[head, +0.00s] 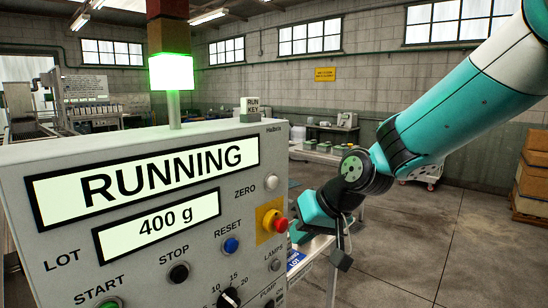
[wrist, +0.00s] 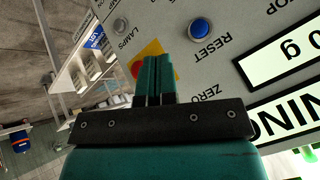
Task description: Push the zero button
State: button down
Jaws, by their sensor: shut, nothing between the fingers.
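The zero button (head: 271,182) is a pale round button on the grey control panel (head: 120,245), just right of the ZERO label (head: 245,191). In the wrist view the ZERO label (wrist: 213,93) shows upside down, and the button itself is hidden behind my gripper. My gripper (wrist: 155,62) has its two teal fingers closed together and empty. In that view the fingertips overlap the yellow plate of the red stop knob (wrist: 137,69); I cannot tell whether they touch anything. In the head view my gripper's teal body is just right of the panel.
The red stop knob (head: 280,225) sticks out below the zero button. A blue reset button (head: 231,245) and a black stop button (head: 179,273) are to its left. The display (head: 150,180) reads RUNNING and 400 g. A green lamp (head: 171,72) is lit. Open floor lies right.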

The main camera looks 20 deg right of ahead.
aim_at(273, 182)
jog(key=w+d+r+m+t+h+p, duration=0.1)
jog(key=w+d+r+m+t+p, duration=0.1)
jog(key=d, duration=0.5)
jog(key=w+r+p, duration=0.1)
jog(key=w+r, duration=0.1)
jog(key=w, duration=0.1)
jog(key=shift+w+m, duration=0.2)
jog(key=shift+m, duration=0.2)
jog(key=shift+d, duration=0.1)
jog(key=w+a+p, duration=0.1)
jog(key=w+a, duration=0.3)
jog(key=w, duration=0.4)
jog(key=shift+p, duration=0.35)
dwell(1.1)
jog(key=shift+w+a, duration=0.15)
jog(key=shift+w, duration=0.2)
